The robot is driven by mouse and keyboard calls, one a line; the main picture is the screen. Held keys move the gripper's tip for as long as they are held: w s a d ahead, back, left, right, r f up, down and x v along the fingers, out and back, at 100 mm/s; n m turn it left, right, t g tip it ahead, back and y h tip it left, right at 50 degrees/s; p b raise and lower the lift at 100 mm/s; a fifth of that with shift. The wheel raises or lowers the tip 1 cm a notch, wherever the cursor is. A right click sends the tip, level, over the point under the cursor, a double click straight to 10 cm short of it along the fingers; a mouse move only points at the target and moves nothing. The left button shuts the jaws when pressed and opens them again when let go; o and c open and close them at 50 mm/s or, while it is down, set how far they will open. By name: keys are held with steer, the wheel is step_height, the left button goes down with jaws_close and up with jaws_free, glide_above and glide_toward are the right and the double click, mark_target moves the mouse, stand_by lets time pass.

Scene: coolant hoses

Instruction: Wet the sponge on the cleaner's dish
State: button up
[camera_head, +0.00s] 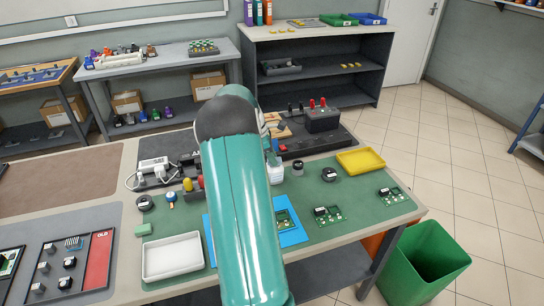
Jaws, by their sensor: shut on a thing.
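My teal arm covers the middle of the view and hides my gripper, so I cannot see its fingers or what is between them. A white bottle (275,174) stands on the green mat just right of my arm, partly hidden by it. It may be the cleaner; I cannot make out a dish on it. A small light green block (143,230) lies at the mat's left edge, above the white tray. I cannot tell whether this block is the sponge.
At right are a yellow tray (361,161), a dark-lidded jar (297,169) and circuit boards (391,195). A green bin (424,262) stands on the floor.

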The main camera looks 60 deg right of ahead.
steer(key=shift+r, duration=3.05)
steer(key=shift+s, duration=0.1)
